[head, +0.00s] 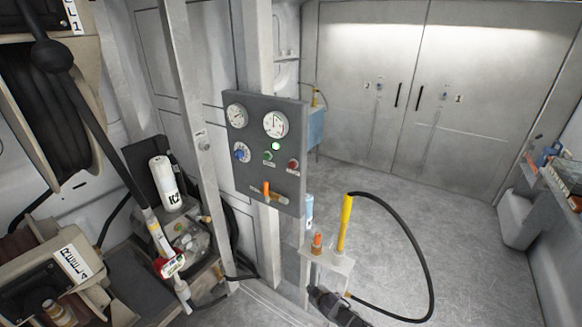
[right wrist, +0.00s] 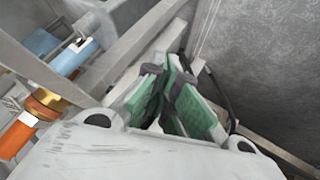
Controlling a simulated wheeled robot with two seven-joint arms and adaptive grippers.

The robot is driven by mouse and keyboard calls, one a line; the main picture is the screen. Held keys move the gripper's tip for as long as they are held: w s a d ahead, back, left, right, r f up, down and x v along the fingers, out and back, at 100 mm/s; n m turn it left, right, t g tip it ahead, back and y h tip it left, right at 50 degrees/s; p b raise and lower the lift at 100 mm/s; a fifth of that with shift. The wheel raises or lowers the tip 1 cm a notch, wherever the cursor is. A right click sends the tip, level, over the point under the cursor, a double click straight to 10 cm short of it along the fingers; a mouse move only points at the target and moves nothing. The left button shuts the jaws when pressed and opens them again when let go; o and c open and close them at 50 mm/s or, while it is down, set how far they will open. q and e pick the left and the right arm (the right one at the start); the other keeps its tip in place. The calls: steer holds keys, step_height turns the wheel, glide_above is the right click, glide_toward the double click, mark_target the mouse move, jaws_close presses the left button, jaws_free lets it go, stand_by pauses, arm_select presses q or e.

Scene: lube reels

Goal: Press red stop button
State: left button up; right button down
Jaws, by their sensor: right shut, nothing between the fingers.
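A dark grey control panel (head: 265,150) is fixed to a post in the middle of the head view. My right gripper (right wrist: 168,75) shows in the right wrist view, with dark fingertips and green pads brought together and nothing held. The red button is not visible in that view. A dark shape at the bottom of the head view may be this gripper, well below the panel. My left gripper is not in view.
The panel also carries two gauges, a blue knob (head: 241,153) and an orange-handled valve (head: 267,188). Below it, a small shelf (head: 340,264) holds an orange-capped item (head: 317,243) and a yellow-handled tool (head: 345,222) with a black hose. Open floor lies to the right.

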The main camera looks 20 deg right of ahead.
steer(key=w+a+r+n+t, duration=0.1)
steer(key=w+a+r, duration=0.3)
steer(key=r, duration=0.5)
steer(key=w+a+r+n+t, duration=0.1)
steer(key=w+r+t, duration=0.1)
steer(key=w+r, duration=0.5)
steer(key=w+a+r+n+t, duration=0.1)
steer(key=w+a+r, duration=0.2)
steer(key=r, duration=0.8)
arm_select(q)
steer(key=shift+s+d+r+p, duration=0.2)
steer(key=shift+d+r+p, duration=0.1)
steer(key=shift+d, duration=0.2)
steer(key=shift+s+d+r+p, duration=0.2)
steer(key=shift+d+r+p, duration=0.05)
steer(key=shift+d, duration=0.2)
arm_select(e)
steer(key=s+a+r+t, duration=0.1)
steer(key=a+r+t, duration=0.1)
steer(key=r, duration=1.1)
steer(key=s+a+r+t+h, duration=0.1)
steer(key=s+a+r+t, duration=0.1)
steer(key=r, duration=1.1)
steer(key=shift+a+m, duration=0.3)
steer(key=shift+a, duration=0.6)
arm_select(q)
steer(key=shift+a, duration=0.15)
arm_select(e)
steer(key=shift+s+r, duration=0.1)
